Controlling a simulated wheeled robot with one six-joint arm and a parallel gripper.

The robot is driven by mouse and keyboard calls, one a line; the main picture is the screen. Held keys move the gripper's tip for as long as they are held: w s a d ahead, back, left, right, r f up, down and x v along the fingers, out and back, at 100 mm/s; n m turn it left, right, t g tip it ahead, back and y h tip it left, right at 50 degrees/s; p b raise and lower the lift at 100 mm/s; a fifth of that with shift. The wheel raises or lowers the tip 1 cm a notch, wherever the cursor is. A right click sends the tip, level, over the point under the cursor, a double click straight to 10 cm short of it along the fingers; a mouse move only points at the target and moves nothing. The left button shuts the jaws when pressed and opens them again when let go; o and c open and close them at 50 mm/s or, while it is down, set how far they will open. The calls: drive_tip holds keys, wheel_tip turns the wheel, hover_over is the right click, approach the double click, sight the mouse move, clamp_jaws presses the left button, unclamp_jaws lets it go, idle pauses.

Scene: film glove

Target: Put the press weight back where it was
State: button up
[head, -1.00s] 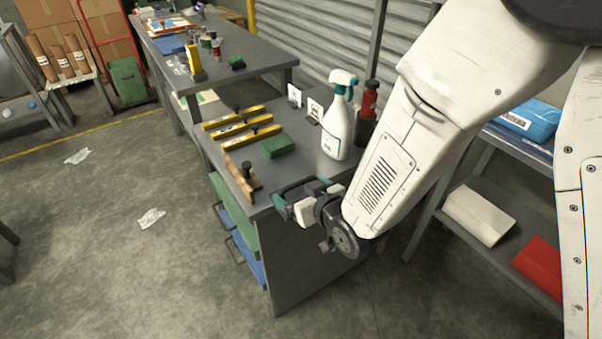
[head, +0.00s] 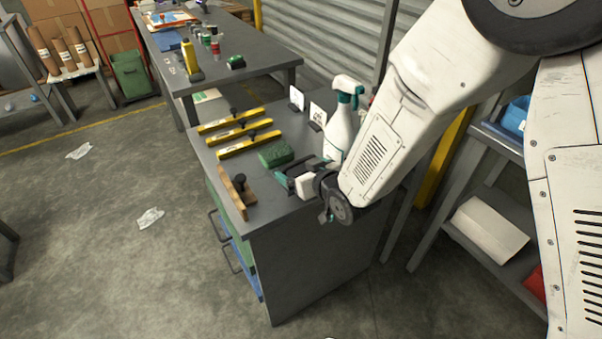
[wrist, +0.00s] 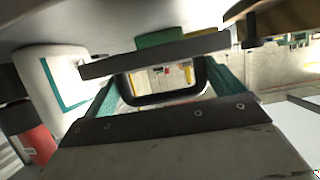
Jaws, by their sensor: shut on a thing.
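My gripper (head: 303,180) is low over the right front part of the grey bench (head: 285,218), just right of a green block. In the wrist view, the gripper (wrist: 160,88) has teal sides and dark bars. A dark rounded loop (wrist: 156,98) shows between them; I take it for the press weight, held by the gripper. Its body is mostly hidden, and I cannot make out its full shape. A wooden block with a black knob (head: 236,193) stands at the bench's left front edge, apart from the gripper.
The green block (head: 276,153) and several yellow bars with black knobs (head: 250,144) lie left of and behind the gripper. A white spray bottle (head: 340,130) stands close behind it. Small upright cards (head: 317,115) stand near the back. Bare bench top lies between the wooden block and gripper.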

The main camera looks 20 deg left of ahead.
drive_tip(key=f, duration=0.1)
drive_tip(key=w+f, duration=0.1)
drive_tip(key=f, duration=0.1)
drive_tip(key=shift+s+a+f, duration=0.1)
drive_tip(key=shift+a+f, duration=0.15)
drive_tip(key=shift+f, duration=0.1)
drive_tip(key=shift+s+a+r, duration=0.1)
drive_tip(key=o, duration=1.3)
drive_tip(key=shift+f, duration=0.2)
drive_tip(key=shift+c, duration=0.2)
drive_tip(key=shift+r, duration=0.2)
drive_tip(key=v, duration=1.2)
